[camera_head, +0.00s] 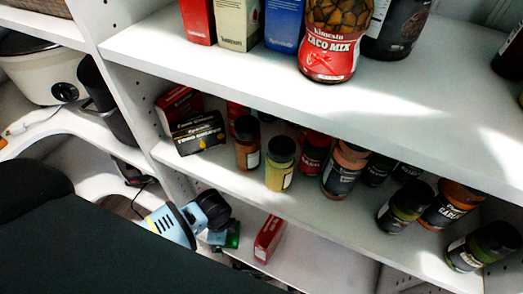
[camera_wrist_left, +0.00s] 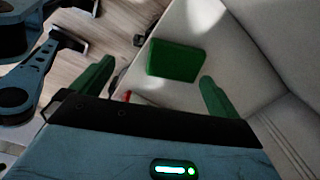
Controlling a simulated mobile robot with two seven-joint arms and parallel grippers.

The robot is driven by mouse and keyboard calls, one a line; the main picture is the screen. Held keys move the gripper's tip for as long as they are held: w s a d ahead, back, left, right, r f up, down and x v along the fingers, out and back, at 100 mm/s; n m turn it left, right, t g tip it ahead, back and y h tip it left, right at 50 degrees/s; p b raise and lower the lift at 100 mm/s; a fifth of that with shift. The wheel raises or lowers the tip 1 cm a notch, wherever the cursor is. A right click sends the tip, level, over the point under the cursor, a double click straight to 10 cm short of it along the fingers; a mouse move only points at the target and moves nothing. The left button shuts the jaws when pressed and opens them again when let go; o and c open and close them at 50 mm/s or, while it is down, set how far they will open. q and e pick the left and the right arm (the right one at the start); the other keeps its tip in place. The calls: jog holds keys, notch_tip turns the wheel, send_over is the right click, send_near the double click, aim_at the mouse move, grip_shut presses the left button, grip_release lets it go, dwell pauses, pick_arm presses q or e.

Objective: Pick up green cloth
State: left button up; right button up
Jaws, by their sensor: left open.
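The green cloth (camera_wrist_left: 175,61) shows in the left wrist view as a flat, roughly rectangular green piece. It lies on a pale shelf surface, ahead of my left gripper and between the lines of its fingers. My left gripper (camera_wrist_left: 158,72) has its two green fingers spread wide, with nothing between them, and the cloth looks apart from them. In the head view my left gripper (camera_head: 222,237) reaches in at the lower shelf. A green patch shows at its end there; I cannot tell whether it is finger or cloth. My right gripper is not in view.
A red box (camera_head: 270,238) stands on the lower shelf just right of my left gripper. The middle shelf (camera_head: 225,177) above holds several spice jars and a black box (camera_head: 198,133). The lower shelf right of the red box looks clear.

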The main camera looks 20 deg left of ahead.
pick_arm(q)
jog(key=shift+w, duration=0.15)
jog(key=shift+f, duration=0.3)
jog(key=f, duration=0.1)
jog(key=f+b, duration=0.1)
jog(key=f, duration=0.1)
jog(key=shift+a+f, duration=0.2)
jog(key=shift+f, duration=0.5)
jog(key=shift+d, duration=0.1)
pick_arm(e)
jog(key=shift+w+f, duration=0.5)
